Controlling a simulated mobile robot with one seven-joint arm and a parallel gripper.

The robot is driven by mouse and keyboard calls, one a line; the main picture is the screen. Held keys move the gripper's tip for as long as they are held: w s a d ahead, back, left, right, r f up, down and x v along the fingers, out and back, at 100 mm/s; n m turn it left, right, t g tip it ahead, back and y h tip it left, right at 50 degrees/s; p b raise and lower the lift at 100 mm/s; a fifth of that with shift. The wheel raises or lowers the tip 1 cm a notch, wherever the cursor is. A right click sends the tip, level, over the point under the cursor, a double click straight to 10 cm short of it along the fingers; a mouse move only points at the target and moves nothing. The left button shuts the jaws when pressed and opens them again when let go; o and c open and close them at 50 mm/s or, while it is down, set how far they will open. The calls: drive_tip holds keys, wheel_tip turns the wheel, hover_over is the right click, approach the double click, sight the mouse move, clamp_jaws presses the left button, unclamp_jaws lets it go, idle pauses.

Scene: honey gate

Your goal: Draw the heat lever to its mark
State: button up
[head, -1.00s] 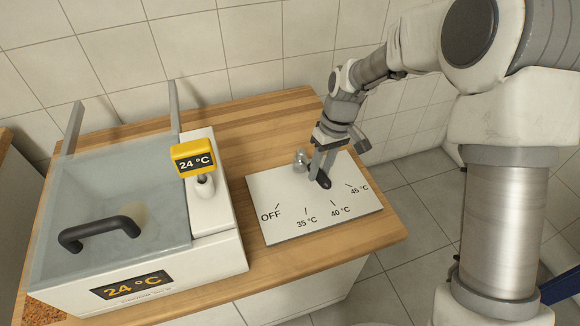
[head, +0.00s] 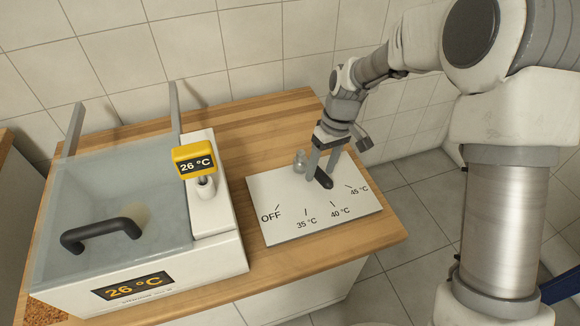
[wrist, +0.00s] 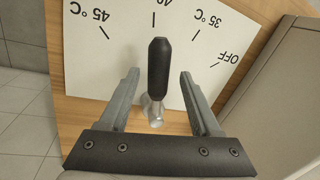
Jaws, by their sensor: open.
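The heat lever (head: 323,179) has a black handle on a silver stem and stands over a white dial plate (head: 275,190) marked OFF, 35, 40 and 45 °C. In the wrist view the lever handle (wrist: 158,65) points at the 40 °C tick (wrist: 154,18). My gripper (head: 321,170) is open, with one finger on each side of the handle. In the wrist view there is a gap between the handle and each finger of my gripper (wrist: 159,73). The silver pivot end lies partly behind the gripper in the head view.
Left of the plate stands a white tank (head: 215,255) with a clear lid and black handle (head: 100,233). Its front display and a yellow thermometer (head: 194,160) both read 26 °C. The wooden counter (head: 250,110) is clear behind the plate. A tiled wall is behind.

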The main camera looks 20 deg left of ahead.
wheel_tip(320, 180, up, 6)
drive_tip(key=p, duration=0.4)
drive_tip(key=shift+w+d, duration=0.35)
drive_tip(key=shift+w, duration=0.1)
drive_tip(key=shift+r, duration=0.2)
